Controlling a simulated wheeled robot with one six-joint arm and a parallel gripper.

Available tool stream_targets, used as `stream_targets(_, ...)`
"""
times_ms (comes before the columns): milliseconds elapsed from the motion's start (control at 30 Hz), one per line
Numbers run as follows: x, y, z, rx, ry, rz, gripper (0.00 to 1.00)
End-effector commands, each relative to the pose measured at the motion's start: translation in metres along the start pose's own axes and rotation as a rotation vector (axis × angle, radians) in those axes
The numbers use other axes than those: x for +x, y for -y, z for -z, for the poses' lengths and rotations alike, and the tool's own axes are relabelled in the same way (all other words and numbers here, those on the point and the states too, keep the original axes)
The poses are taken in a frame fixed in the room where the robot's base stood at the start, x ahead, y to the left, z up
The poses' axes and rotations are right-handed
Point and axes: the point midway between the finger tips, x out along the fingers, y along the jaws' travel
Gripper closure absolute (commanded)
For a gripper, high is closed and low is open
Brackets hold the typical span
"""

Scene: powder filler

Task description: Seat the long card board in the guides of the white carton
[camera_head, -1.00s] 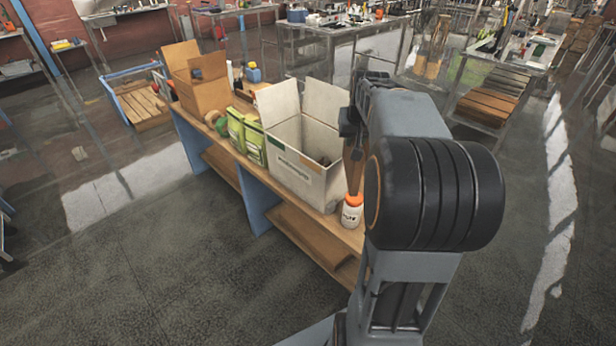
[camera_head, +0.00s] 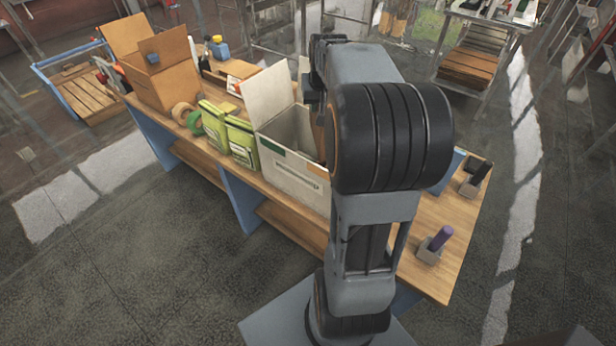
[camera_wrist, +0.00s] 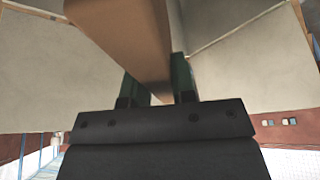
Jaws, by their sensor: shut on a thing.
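The white carton (camera_head: 300,182) stands open on the wooden bench, with a raised flap (camera_head: 270,94) at its left. Its pale flaps also show on both sides in the wrist view (camera_wrist: 262,62). My gripper (camera_wrist: 158,82) is shut on the long brown card board (camera_wrist: 122,32), with one dark green finger on each side. In the head view only a thin brown strip of the board (camera_head: 320,125) shows beside my arm, at the carton's right part. My arm hides my fingers and the carton's right side there. I cannot see the guides or the board's lower end.
On the bench (camera_head: 420,275) left of the carton stand green-and-white bags (camera_head: 241,143), tape rolls (camera_head: 187,117) and an open brown box (camera_head: 165,82). At the right end are a purple-handled item (camera_head: 438,240) and a dark item in a holder (camera_head: 474,180).

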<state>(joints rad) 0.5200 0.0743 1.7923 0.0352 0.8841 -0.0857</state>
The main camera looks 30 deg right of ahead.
Motion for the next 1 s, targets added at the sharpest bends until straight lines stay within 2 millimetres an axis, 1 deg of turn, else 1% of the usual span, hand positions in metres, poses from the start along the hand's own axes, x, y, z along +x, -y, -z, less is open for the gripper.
stream_targets(33,0.008,0.000,-0.003,0.000,-0.001,0.000,1.00)
stream_targets(267,0.031,0.000,-0.013,0.000,0.001,0.000,1.00)
stream_targets(500,0.069,0.000,-0.029,0.000,0.003,0.001,1.00)
stream_targets(600,0.080,0.000,-0.034,0.000,0.002,0.000,1.00)
stream_targets(767,0.089,0.000,-0.037,0.000,0.001,0.000,1.00)
stream_targets(1000,0.116,0.000,-0.049,0.000,0.002,0.000,1.00)
